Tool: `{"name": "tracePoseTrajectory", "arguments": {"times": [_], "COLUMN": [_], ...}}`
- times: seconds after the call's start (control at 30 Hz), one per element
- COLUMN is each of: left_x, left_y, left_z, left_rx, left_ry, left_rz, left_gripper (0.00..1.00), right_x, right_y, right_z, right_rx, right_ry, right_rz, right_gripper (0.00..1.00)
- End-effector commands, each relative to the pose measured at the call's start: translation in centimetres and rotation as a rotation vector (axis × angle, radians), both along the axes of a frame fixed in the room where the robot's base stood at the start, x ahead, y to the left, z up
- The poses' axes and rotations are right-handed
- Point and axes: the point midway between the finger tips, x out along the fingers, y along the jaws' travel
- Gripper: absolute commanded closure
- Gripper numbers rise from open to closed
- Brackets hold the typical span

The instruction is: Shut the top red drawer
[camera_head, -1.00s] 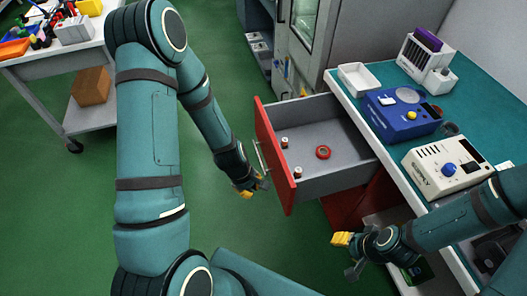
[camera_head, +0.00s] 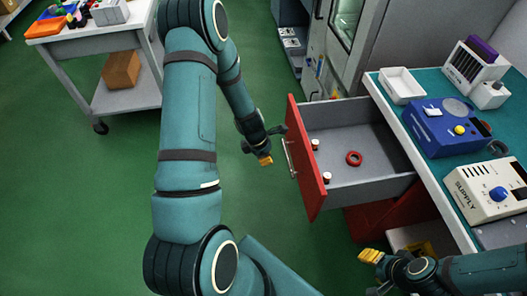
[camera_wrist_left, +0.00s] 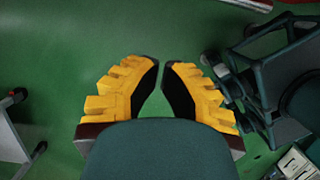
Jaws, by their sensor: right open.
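The top red drawer (camera_head: 304,160) is pulled out from under the bench in the head view. Its red front has a silver handle (camera_head: 289,158). Inside its grey tray lie a red ring (camera_head: 353,158) and two small white-and-dark pieces (camera_head: 315,145). My left gripper (camera_head: 266,145) is just left of the drawer front, near the handle, with no clear contact. My right gripper (camera_head: 370,274) is open and empty at the bottom, below the drawer and beside the bench.
The bench (camera_head: 432,165) holds a white tray (camera_head: 402,86), a blue device (camera_head: 447,128), a cream supply box (camera_head: 488,192) and a rack. A white cart (camera_head: 128,98) with a cardboard box stands at the left. Green floor is clear left of the drawer.

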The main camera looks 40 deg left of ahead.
Motion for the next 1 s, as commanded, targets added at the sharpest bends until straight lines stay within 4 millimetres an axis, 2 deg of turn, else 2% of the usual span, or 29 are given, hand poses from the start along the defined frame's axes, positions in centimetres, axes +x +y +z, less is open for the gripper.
{"name": "tracePoseTrajectory", "arguments": {"times": [0.03, 0.13, 0.2, 0.43, 1.0], "left_x": [0.2, 0.6, 1.6, 3.2, 3.7], "left_y": [-0.1, -0.6, -1.4, -2.7, -3.2], "left_z": [-1.4, -3.0, -2.1, -1.6, -1.5], "left_rx": [0.0, -0.001, 0.002, 0.001, 0.001], "left_ry": [0.001, 0.001, -0.003, -0.001, -0.001], "left_rz": [0.0, 0.0, -0.006, -0.003, -0.002], "left_gripper": [1.0, 1.0, 1.0, 1.0, 1.0], "right_x": [0.1, 0.2, 0.2, 0.2, 0.2], "right_y": [0.0, 0.0, 0.0, 0.0, 0.0], "right_z": [-0.6, -1.1, -0.8, -0.7, -0.6], "right_rx": [0.0, -0.001, 0.0, 0.0, 0.0], "right_ry": [-0.002, -0.005, -0.004, -0.004, -0.004], "right_rz": [-0.001, -0.001, -0.001, -0.001, -0.001], "right_gripper": [0.53, 0.53, 0.53, 0.53, 0.53]}}
